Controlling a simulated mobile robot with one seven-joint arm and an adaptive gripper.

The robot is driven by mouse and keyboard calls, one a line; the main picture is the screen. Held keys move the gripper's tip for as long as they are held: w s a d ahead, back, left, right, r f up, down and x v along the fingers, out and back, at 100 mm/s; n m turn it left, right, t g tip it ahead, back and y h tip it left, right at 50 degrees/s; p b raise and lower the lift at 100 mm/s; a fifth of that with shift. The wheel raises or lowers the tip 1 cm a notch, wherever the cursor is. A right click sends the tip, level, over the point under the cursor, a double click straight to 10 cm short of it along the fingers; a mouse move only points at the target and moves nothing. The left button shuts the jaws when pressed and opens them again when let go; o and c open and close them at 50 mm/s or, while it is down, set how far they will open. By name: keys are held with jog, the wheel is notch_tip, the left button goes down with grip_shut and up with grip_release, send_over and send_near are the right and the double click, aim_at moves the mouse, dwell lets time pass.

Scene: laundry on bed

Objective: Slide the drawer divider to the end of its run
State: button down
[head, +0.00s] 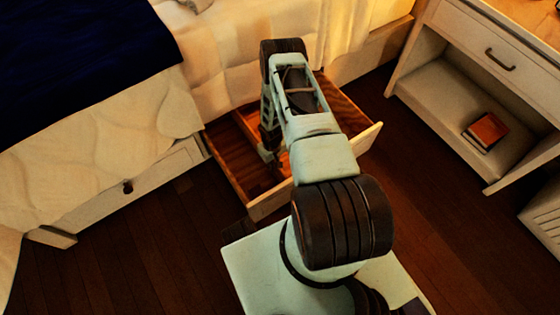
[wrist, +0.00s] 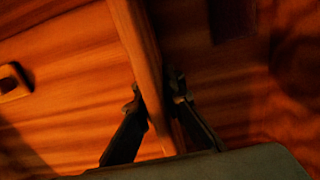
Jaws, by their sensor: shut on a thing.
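The drawer divider (wrist: 138,50) is a thin upright wooden board in the wrist view, running from the top edge down between my fingers. In the head view a strip of it (head: 246,127) shows inside the open drawer (head: 224,172) under the bed, left of my arm. My gripper (wrist: 157,100) is shut on the divider, one dark finger on each side. In the head view my gripper (head: 267,152) is low inside the drawer, and my arm hides much of the drawer's middle and right part.
The bed (head: 110,130) stands behind and left, with a shut drawer (head: 130,190) in its base. A white nightstand (head: 440,100) at right holds a book (head: 485,131) on its shelf. In the wrist view a small light fitting with a dark centre (wrist: 14,82) shows at left.

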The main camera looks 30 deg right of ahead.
jog(key=shift+s+a, duration=0.1)
jog(key=shift+a, duration=0.65)
jog(key=c, duration=2)
grip_release()
jog(key=shift+c, duration=0.2)
jog(key=shift+r, duration=0.1)
notch_tip(320, 180, up, 12)
